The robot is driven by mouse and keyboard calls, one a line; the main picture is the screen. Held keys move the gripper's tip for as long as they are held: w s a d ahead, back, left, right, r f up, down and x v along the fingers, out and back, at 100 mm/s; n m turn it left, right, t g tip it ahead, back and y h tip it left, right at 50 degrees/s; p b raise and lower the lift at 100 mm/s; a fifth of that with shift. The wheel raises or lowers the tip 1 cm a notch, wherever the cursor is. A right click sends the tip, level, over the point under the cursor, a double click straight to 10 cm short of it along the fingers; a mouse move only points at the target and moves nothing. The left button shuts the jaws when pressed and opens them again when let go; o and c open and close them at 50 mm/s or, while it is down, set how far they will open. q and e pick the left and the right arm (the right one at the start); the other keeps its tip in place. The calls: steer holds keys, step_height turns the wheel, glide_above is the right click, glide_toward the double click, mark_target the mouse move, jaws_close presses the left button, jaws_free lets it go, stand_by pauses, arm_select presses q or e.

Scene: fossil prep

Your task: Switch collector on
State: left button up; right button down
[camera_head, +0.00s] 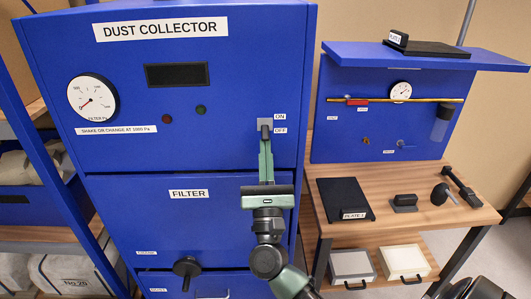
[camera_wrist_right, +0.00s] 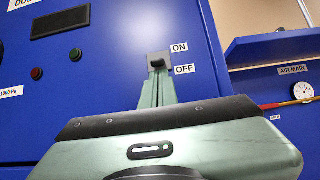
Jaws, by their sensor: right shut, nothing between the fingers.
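The blue dust collector (camera_head: 230,75) stands in front of me, with a blank dark display (camera_head: 177,75). Its switch (camera_head: 264,123) is a small grey plate with a dark lever, beside ON and OFF labels; it also shows in the right wrist view (camera_wrist_right: 158,57). The lever appears low, towards OFF. My right gripper (camera_head: 265,143) is shut and empty, its fingertips pointing up just below or at the lever. In the right wrist view the fingertips (camera_wrist_right: 158,76) overlap the plate's lower edge; whether they touch the lever, I cannot tell. My left gripper is out of view.
A red lamp (camera_head: 166,119) and a green lamp (camera_head: 201,110) look dark. A pressure gauge (camera_head: 92,97) is at the left, a filter drawer (camera_head: 150,215) below. At the right, a wooden bench (camera_head: 425,215) holds a black plate and tools under a blue shelf (camera_head: 430,60).

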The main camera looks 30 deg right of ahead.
steer(key=shift+s+a+r+y+p, duration=0.15)
steer(key=shift+r+y+p, duration=0.2)
steer(key=shift+p, duration=0.3)
steer(key=shift+g+p, duration=0.35)
steer(key=shift+g, duration=0.05)
steer(key=shift+s+a+r+y+p, duration=0.1)
steer(key=shift+s+r+y+p, duration=0.15)
steer(key=shift+p, duration=0.45)
steer(key=shift+s+a+r, duration=0.15)
steer(key=shift+s+r, duration=0.05)
steer(key=shift+r, duration=0.2)
steer(key=shift+s+a+r, duration=0.15)
steer(key=shift+s+r, duration=0.05)
steer(key=shift+r, duration=0.2)
